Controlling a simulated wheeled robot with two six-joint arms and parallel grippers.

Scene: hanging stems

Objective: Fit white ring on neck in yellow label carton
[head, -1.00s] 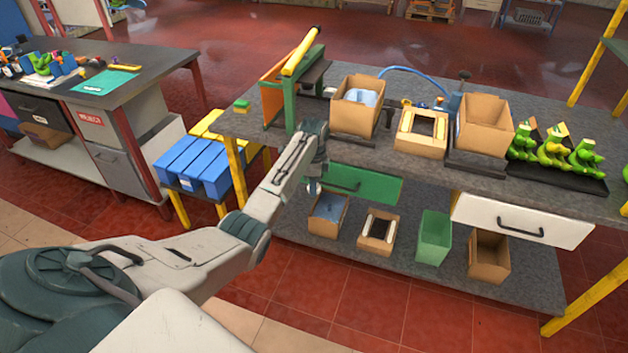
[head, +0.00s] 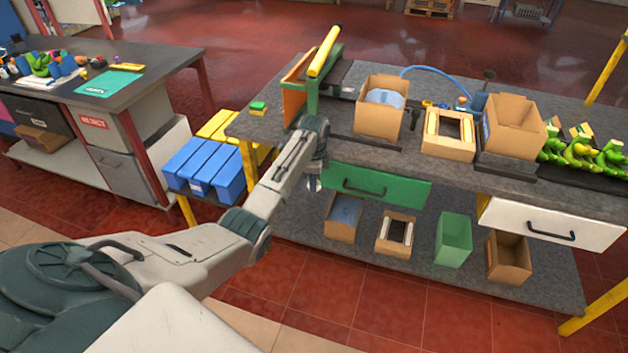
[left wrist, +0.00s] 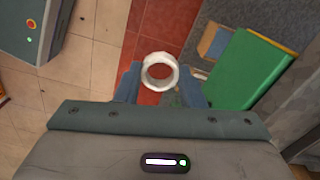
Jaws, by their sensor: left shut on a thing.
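The white ring (left wrist: 147,72) is held between the fingertips of my left gripper (left wrist: 160,85) in the left wrist view, with its opening showing. In the head view my left gripper (head: 314,181) hangs in front of the bench edge, left of the green drawer; the ring cannot be made out there. Three open cartons stand on the bench: a left carton (head: 379,125) with something pale blue inside, a low middle carton (head: 447,149) and a right carton (head: 513,142). No yellow label or neck can be made out on them. My right gripper is not in view.
The green drawer (head: 385,185) and white drawer (head: 530,220) hang under the bench (head: 250,126). A green stand with a yellow bar (head: 325,52) rises at its left end. The lower shelf (head: 350,258) carries several boxes.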

